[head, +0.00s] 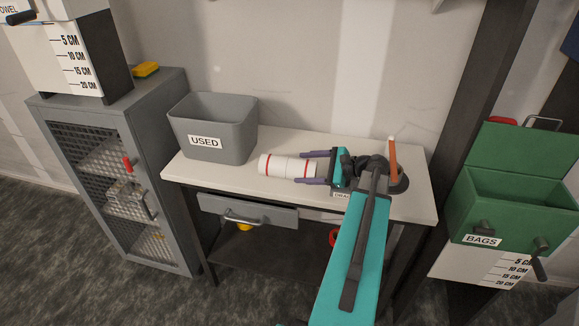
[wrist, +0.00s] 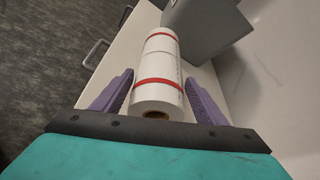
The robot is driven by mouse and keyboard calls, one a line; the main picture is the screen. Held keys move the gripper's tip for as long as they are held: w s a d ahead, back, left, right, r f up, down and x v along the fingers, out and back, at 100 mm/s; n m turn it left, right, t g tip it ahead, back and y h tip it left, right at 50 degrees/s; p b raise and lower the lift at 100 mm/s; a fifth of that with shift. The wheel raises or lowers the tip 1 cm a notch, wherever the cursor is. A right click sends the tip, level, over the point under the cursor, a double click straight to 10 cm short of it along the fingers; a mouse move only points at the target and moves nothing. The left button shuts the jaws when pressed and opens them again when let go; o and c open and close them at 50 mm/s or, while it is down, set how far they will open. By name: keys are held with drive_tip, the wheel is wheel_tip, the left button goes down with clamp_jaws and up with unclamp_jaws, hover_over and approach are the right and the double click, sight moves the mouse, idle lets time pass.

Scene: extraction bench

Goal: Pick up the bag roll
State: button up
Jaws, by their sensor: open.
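The bag roll (head: 287,166) is white with red bands and lies on its side on the white bench top. In the wrist view the roll (wrist: 158,75) points away from me, its brown core end nearest. My gripper (head: 303,168) is open, with purple fingers. In the wrist view the fingers of my gripper (wrist: 160,95) stand on either side of the roll's near end. A gap shows between each finger and the roll, so it does not look gripped.
A grey bin (head: 213,130) labelled USED stands on the bench (head: 420,196), just beyond the roll. A drawer (head: 247,212) sits under the bench top. A grey mesh-door cabinet (head: 75,115) stands at left. A green box (head: 512,208) labelled BAGS stands open at right.

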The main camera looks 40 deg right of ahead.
sight(295, 167)
drive_tip(key=shift+p+x, duration=0.55)
drive_tip(key=shift+x, duration=1.65)
drive_tip(key=shift+c, duration=0.3)
drive_tip(key=c, duration=0.9)
drive_tip(key=shift+o, duration=0.2)
drive_tip(key=shift+r, duration=0.2)
